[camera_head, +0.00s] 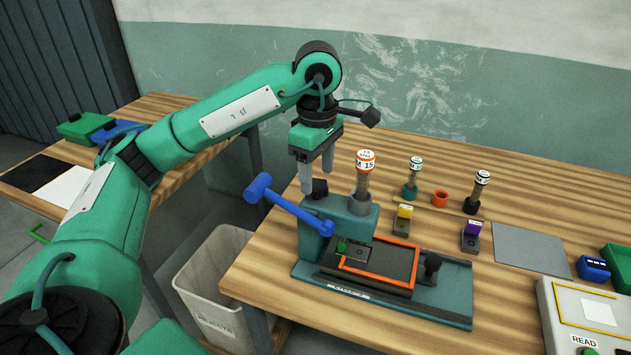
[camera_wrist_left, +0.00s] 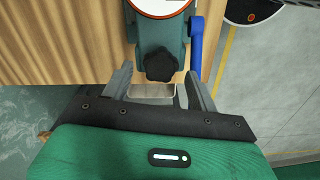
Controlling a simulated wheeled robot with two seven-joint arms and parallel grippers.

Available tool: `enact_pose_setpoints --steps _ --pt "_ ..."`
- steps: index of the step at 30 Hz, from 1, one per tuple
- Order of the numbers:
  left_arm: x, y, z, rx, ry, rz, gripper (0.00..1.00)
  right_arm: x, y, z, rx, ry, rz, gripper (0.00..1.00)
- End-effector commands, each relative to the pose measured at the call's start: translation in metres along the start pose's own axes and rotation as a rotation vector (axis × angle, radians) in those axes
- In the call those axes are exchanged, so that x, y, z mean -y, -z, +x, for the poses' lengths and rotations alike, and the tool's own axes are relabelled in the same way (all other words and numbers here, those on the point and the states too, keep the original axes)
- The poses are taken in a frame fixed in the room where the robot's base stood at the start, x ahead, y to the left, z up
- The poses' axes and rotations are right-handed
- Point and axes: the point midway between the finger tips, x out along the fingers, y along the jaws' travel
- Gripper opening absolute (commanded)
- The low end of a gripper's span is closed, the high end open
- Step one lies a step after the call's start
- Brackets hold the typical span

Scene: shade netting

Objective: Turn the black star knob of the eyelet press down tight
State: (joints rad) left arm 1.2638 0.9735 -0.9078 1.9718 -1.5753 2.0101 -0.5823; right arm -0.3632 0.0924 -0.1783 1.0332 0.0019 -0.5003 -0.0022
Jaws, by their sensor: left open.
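The eyelet press is a teal column (camera_head: 345,218) on a teal base (camera_head: 443,302), with a blue lever (camera_head: 285,205) on its left. Its black star knob (camera_head: 319,188) sits at the back of the column. In the left wrist view the knob (camera_wrist_left: 160,64) shows as a dark lobed disc, centred ahead of my fingers. My left gripper (camera_head: 317,176) is open and points down just above the knob. In the left wrist view its two fingers (camera_wrist_left: 160,78) stand either side of the knob, with gaps visible. Contact cannot be seen. My right gripper is not in view.
An orange-topped M 15 die (camera_head: 365,160) stands on the press. The blue lever (camera_wrist_left: 196,45) is close to my right-hand finger in the wrist view. Two die posts (camera_head: 412,180) (camera_head: 477,193) stand to the right. A white bin (camera_head: 215,285) is below left.

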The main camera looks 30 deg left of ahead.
Motion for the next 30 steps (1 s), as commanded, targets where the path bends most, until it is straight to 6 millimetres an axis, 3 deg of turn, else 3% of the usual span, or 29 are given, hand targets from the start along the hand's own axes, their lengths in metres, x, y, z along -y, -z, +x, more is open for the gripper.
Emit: enact_pose_setpoints --steps 6,9,19,30 --pt "0.000 0.000 -0.001 0.000 0.001 -0.249 0.59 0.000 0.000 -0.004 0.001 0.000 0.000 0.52" --pt "0.000 0.000 -0.001 0.000 0.001 -0.294 0.59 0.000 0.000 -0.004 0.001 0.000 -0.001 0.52" --pt "0.000 0.000 0.002 0.000 0.000 -0.295 0.59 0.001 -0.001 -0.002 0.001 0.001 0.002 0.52" --pt "0.000 0.000 0.024 0.000 0.000 -0.294 0.59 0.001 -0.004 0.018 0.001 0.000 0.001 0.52"
